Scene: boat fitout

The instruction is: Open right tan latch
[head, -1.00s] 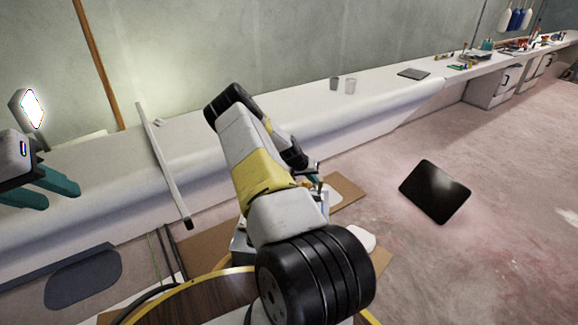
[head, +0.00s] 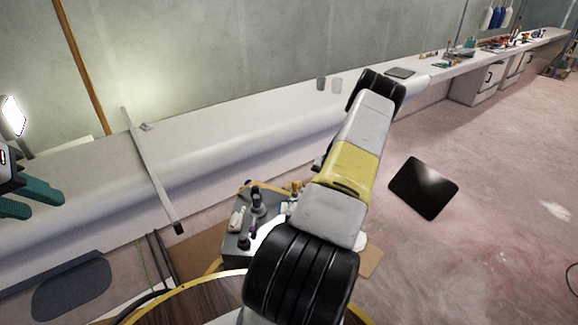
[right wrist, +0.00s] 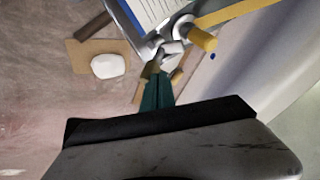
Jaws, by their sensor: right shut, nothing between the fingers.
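I cannot make out a tan latch in either view. My left gripper (head: 40,197) is at the left edge of the head view, its teal fingers apart and nothing seen between them. My right gripper (right wrist: 152,75) shows in the right wrist view with its teal fingers together and empty. Its tips appear close to small metal and tan items, but I cannot tell whether they touch. My right arm stretches up across the middle of the head view and hides its own gripper.
A grey tool box or tray (head: 235,245) with several small tools stands beside my right arm. A long pale ledge (head: 210,155) runs along the wall. White cabinets (head: 478,86) stand far right. A dark flat panel (head: 424,188) is right of my arm. Pinkish floor is open at right.

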